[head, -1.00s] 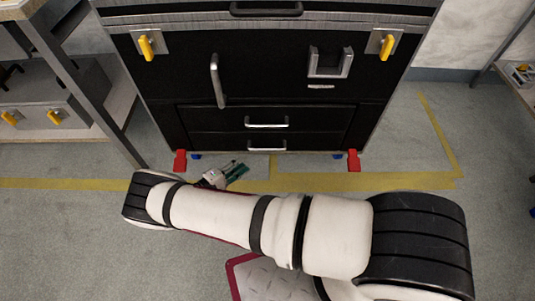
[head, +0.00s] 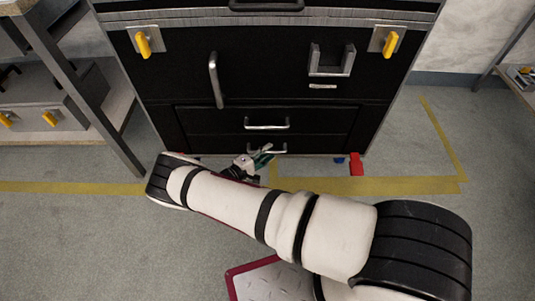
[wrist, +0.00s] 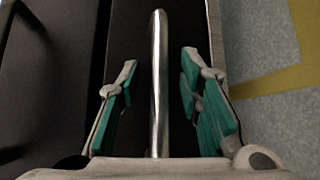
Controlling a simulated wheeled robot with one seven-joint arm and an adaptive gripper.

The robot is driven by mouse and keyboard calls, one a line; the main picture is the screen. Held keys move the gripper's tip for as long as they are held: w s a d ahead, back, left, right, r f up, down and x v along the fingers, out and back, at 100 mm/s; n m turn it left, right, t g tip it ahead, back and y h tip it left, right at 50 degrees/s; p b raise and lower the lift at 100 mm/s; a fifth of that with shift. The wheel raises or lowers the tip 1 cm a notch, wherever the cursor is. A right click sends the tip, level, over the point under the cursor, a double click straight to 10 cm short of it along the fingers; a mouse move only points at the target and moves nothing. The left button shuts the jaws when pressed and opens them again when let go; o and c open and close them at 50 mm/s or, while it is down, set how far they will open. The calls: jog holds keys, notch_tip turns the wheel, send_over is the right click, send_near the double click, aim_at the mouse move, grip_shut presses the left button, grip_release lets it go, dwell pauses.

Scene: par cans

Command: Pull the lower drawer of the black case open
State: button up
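The black case (head: 160,85) stands ahead in the head view, its two drawers low on its front. The lower drawer (head: 320,144) looks closed, flush under the upper drawer (head: 215,118). Its silver bar handle (head: 279,149) is partly covered by my gripper (head: 260,158), which is right in front of it at the drawer's left half. In the wrist view the handle (wrist: 158,85) runs lengthwise between the two teal-padded fingers of my gripper (wrist: 159,62). The fingers are open, with a gap on both sides of the bar; neither appears to touch it.
The upper drawer's handle (head: 266,124) is just above my gripper. A red foot (head: 356,163) is under the case's right corner. A metal shelf (head: 75,80) stands at the left. The floor to the right is clear, with yellow tape (head: 400,186).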

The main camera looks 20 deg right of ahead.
jog(key=shift+w+d, duration=0.2)
jog(key=shift+d, duration=0.15)
jog(key=shift+c, duration=0.3)
grip_shut()
